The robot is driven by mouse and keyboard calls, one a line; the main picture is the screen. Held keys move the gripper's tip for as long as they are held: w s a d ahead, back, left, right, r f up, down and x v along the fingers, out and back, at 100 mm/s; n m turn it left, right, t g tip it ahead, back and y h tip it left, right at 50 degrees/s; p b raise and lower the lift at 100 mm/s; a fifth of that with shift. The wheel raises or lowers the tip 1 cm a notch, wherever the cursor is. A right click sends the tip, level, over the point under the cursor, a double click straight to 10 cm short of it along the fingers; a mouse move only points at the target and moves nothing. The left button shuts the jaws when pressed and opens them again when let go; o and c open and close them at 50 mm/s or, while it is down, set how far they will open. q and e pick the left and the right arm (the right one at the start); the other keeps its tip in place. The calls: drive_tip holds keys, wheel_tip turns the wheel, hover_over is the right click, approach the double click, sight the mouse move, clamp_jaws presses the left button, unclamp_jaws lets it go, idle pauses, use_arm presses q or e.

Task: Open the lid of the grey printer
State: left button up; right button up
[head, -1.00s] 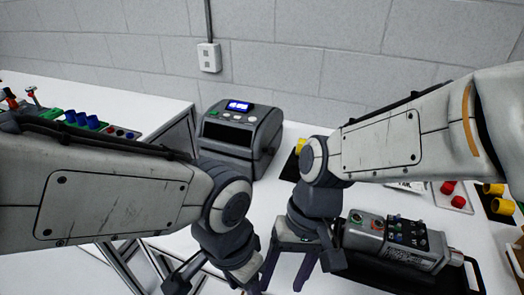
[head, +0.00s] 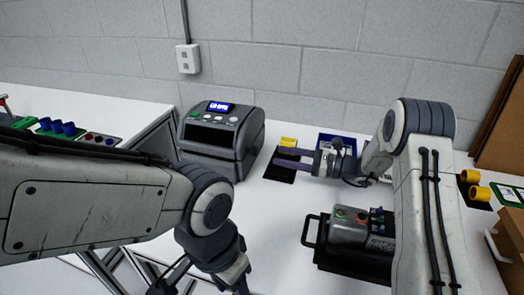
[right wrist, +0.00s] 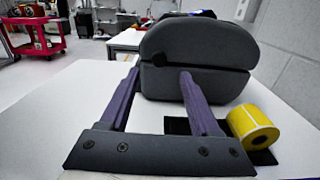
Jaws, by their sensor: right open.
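The grey printer (head: 222,140) stands on the white table near the wall, with a lit blue display on its top front. In the right wrist view its side (right wrist: 197,60) faces me; a seam runs between the rounded lid (right wrist: 197,42) and the base, and the lid is down. My right gripper (head: 279,158) is open and empty, right of the printer, fingers pointing at its side. In the right wrist view its two purple fingers (right wrist: 159,76) reach toward that side; contact cannot be told. My left gripper (head: 215,282) hangs low at the front, its fingertips cut off.
A yellow roll (right wrist: 252,127) lies on a black mat (head: 280,172) just right of the printer. A blue bin (head: 340,139) sits behind my right gripper. A grey control box (head: 355,228) in a black tray stands nearer the front. Bare table lies before the printer.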

drive_tip(key=p+x, duration=0.1)
drive_tip(key=x, duration=0.6)
drive_tip(key=shift+f, duration=0.1)
clamp_jaws()
idle(1.2)
